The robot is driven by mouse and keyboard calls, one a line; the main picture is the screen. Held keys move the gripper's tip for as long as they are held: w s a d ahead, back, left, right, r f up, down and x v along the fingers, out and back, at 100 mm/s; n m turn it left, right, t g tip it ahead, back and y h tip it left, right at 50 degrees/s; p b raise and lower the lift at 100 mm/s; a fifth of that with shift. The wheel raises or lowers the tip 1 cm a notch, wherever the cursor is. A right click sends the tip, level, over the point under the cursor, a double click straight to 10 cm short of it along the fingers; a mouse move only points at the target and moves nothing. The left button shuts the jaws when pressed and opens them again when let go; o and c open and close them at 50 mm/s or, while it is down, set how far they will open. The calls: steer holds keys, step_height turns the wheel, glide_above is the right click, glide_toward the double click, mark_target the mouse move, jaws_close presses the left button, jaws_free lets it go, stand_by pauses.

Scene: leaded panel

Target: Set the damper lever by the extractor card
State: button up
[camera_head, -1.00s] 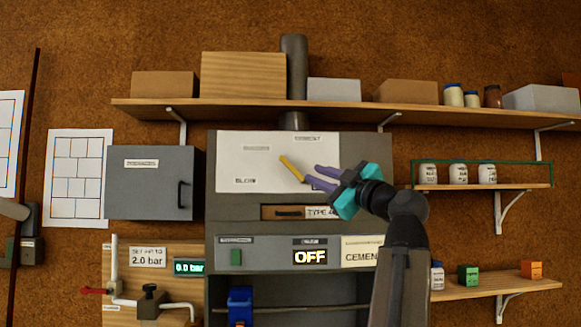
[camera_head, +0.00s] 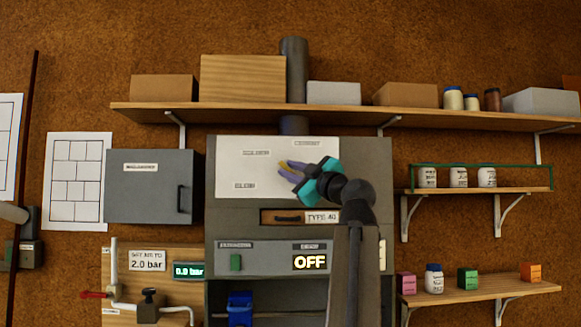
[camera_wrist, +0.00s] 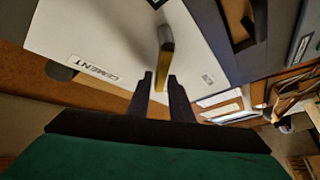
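The yellow damper lever (camera_head: 284,164) is on the white panel, partly hidden by my gripper in the head view. In the wrist view the lever (camera_wrist: 166,50) stands out from the panel, its near end around the gap between my fingertips. My gripper (camera_head: 287,171) is at the lever with its two fingers apart; the fingers (camera_wrist: 161,82) also show in the wrist view. I cannot tell whether they touch the lever. The panel carries a CEMENT label (camera_head: 307,143) at upper right and two others at left. The extractor card beside the OFF display is mostly hidden behind my arm.
A drawer front marked TYPE 40 (camera_head: 322,217) and a lit OFF display (camera_head: 310,262) are below the panel. A long shelf (camera_head: 340,113) with boxes and jars runs above. A grey cabinet (camera_head: 150,190) stands at left; small shelves are at right.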

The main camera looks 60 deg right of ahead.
steer(key=shift+w+d+r, duration=0.1)
steer(key=shift+w+d, duration=0.1)
steer(key=shift+w, duration=0.2)
